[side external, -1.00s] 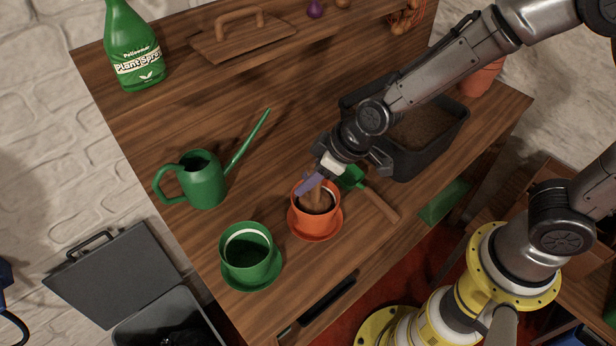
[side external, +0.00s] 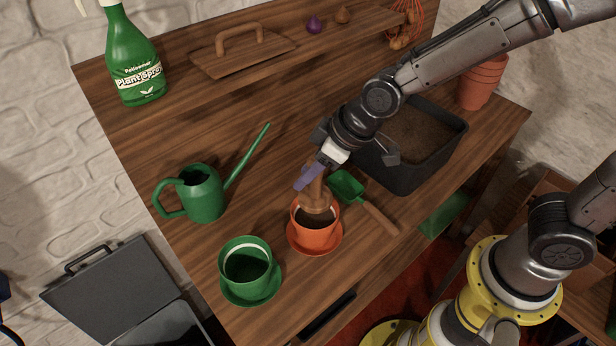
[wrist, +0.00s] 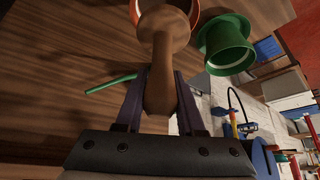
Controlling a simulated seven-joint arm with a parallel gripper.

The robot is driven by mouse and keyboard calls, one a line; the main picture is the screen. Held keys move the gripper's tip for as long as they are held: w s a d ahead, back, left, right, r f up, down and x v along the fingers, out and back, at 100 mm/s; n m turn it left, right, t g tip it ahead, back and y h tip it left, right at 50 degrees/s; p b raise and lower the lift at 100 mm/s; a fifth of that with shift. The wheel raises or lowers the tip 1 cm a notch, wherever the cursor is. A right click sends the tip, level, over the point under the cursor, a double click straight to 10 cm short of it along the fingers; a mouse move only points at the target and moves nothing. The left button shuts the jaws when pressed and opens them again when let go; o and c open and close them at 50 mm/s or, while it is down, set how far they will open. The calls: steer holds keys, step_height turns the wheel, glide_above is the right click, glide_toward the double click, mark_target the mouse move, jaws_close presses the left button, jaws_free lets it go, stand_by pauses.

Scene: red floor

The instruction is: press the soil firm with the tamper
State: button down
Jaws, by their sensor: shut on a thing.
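The wooden tamper (side external: 319,190) is held in my gripper (side external: 309,177), its broad head pointing down at the orange pot (side external: 316,240). In the wrist view the tamper's handle (wrist: 160,85) sits between the two purple-grey fingers of my gripper (wrist: 158,92). Dark soil (side external: 316,218) shows inside the pot, which stands on an orange saucer (side external: 330,243). The tamper's head is at the pot's mouth, overlapping the far rim in the side view. I cannot tell whether it touches the rim. The head hides part of the soil.
A green pot (side external: 248,270) stands left of the orange one, and a green watering can (side external: 203,196) behind it. A green trowel (side external: 347,186) lies close to the orange pot's right. A black soil tray (side external: 410,175), stacked pots (side external: 481,85) and a spray bottle (side external: 135,65) stand further off.

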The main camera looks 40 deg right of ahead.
steer(key=shift+r, duration=1.45)
